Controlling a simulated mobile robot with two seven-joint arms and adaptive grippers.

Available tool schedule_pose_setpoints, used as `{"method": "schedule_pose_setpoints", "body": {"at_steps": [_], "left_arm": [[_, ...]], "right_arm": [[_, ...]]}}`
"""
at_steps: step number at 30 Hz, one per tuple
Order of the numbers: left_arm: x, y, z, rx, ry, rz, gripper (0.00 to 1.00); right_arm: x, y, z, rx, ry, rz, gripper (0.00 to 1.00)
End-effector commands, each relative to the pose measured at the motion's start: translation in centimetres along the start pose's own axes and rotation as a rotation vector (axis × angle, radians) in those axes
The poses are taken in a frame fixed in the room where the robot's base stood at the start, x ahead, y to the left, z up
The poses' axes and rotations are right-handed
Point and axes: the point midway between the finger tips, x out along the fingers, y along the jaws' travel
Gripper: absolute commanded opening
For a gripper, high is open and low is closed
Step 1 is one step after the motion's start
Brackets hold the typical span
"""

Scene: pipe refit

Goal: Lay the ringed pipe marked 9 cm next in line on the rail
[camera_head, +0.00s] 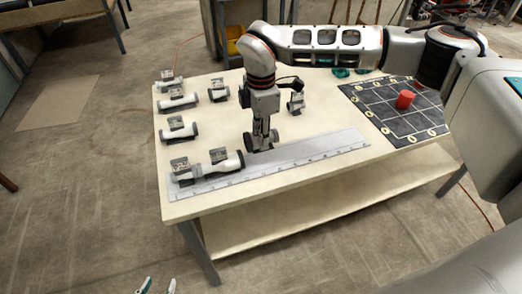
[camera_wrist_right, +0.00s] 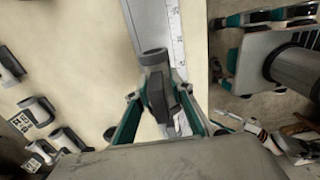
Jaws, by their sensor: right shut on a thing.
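My right gripper (camera_head: 263,138) is shut on a short pipe with dark rings (camera_wrist_right: 153,62), held at or just over the rail. The ring and round end of this pipe (camera_head: 250,143) show in the head view; its marking is not readable. The long pale rail (camera_head: 310,152) with a printed scale lies along the table's front; part of it shows in the wrist view (camera_wrist_right: 176,30). Pipes (camera_head: 228,163) with tag blocks lie in line at the rail's left end, left of the held pipe with a gap. My left gripper (camera_head: 157,286) is open and empty at the bottom edge.
Several other tagged pipes (camera_head: 180,133) lie on the table's left and back parts. Green pieces (camera_head: 342,72) lie at the back. The rail's right part is clear.

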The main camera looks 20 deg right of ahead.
Motion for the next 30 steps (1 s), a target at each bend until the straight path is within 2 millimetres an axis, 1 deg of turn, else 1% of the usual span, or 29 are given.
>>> {"method": "schedule_pose_setpoints", "body": {"at_steps": [1,3,8,16,18,25,28,29,30], "left_arm": [[0.0,0.0,0.0,0.000,-0.001,0.000,0.40],[0.0,0.0,0.1,0.000,-0.001,0.000,0.40],[0.0,0.0,0.1,0.000,-0.001,0.000,0.40],[0.0,0.0,0.1,0.000,-0.001,0.000,0.40],[0.0,0.0,0.1,0.000,-0.001,0.000,0.40],[0.0,0.0,0.1,0.000,0.000,0.000,0.40],[0.1,0.0,0.1,0.000,0.000,0.000,0.40],[0.1,0.0,0.1,0.000,0.000,0.000,0.40],[0.1,0.0,0.1,0.000,0.001,0.000,0.40]], "right_arm": [[0.7,0.0,0.0,0.000,0.001,-0.001,0.00],[1.3,0.0,0.0,0.001,0.001,0.000,0.00],[2.2,0.0,0.0,0.001,0.001,0.000,0.00],[5.7,0.0,0.0,0.000,0.000,-0.001,0.00],[6.0,0.0,0.0,0.000,0.000,0.001,0.00],[6.0,0.0,0.0,0.000,0.001,0.001,0.00],[6.3,0.0,0.0,0.000,0.001,0.000,0.00],[6.3,0.0,0.0,0.000,0.001,0.000,0.24],[6.3,0.0,0.0,0.000,0.001,0.001,0.35]]}}
